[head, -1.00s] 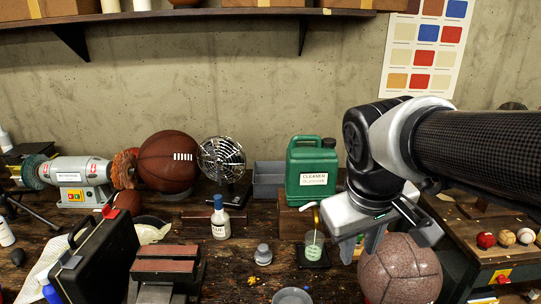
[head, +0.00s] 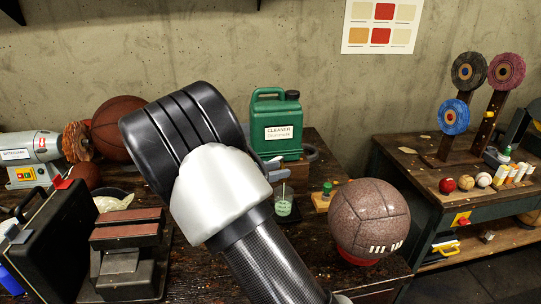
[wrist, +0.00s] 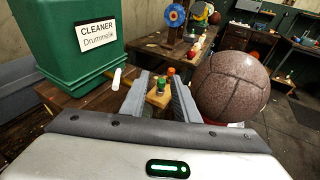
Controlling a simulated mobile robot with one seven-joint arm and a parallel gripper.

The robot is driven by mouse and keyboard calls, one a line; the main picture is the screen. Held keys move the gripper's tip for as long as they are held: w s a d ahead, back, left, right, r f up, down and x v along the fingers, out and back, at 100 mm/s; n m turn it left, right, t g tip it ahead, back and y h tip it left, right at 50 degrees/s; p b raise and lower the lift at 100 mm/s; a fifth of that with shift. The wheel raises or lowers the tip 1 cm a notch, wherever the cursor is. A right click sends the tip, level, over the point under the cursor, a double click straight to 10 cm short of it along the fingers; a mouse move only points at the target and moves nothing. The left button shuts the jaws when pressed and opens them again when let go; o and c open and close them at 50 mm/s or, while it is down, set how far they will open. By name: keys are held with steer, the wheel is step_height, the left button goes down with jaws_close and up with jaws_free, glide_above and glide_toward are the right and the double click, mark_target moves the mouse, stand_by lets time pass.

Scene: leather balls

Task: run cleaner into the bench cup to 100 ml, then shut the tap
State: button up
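The green cleaner jug (head: 278,133) stands on a wooden stand at the back, and its lower part fills the left of the wrist view (wrist: 85,75). The clear bench cup (head: 284,207) stands below it with pale green liquid inside. A thin pale vertical line shows at the cup; I cannot tell if it is a running stream. The cup's marks are too small to read. The tap is mostly hidden behind my arm; a white piece (wrist: 116,80) beside the jug may be part of it.
A speckled brown ball (head: 370,218) rests right of the cup, close to my right finger in the wrist view. A small wooden block (head: 322,201) with a green-topped piece stands between them. A black case (head: 70,240) and a vise (head: 125,255) stand at left.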

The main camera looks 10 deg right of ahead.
steer(key=w+a+f+n+t, duration=0.3)
steer(key=w+a+n+t, duration=0.1)
steer(key=a+n, duration=0.15)
steer(key=shift+m+h, duration=0.3)
steer(key=shift+m, duration=0.05)
steer(key=x, duration=1.1)
steer(key=shift+w+d+f, duration=0.1)
steer(key=shift+w, duration=0.2)
jaws_close()
